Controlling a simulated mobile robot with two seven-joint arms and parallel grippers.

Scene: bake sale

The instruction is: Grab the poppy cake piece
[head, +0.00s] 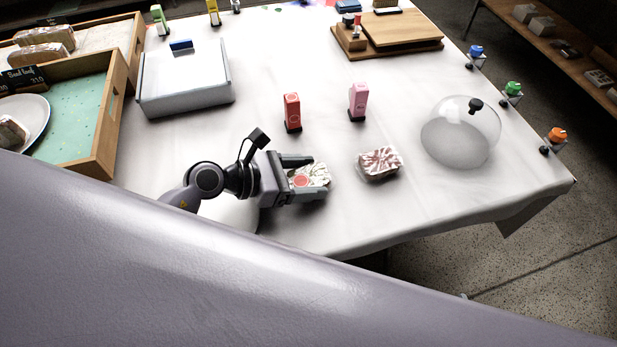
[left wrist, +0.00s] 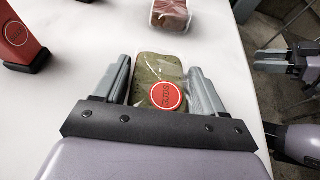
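A wrapped cake piece (head: 313,172) with a round red sticker lies on the white table between the fingers of my left gripper (head: 305,178). In the left wrist view this piece (left wrist: 156,72) looks green-brown under clear film. Gaps show between it and both fingers of my left gripper (left wrist: 158,84), which is open. I cannot read from the sticker whether it is the poppy cake. A second wrapped piece (head: 380,162), with a red and white top, lies to the right. My right gripper (left wrist: 280,62) shows at the right edge of the left wrist view, its fingers apart and empty.
A red stamp-like object (head: 292,112) and a pink one (head: 358,101) stand behind the pieces. A clear dome (head: 460,135) stands at the right. A white box (head: 185,80) and wooden trays (head: 105,135) are at the left. The table's front edge is close.

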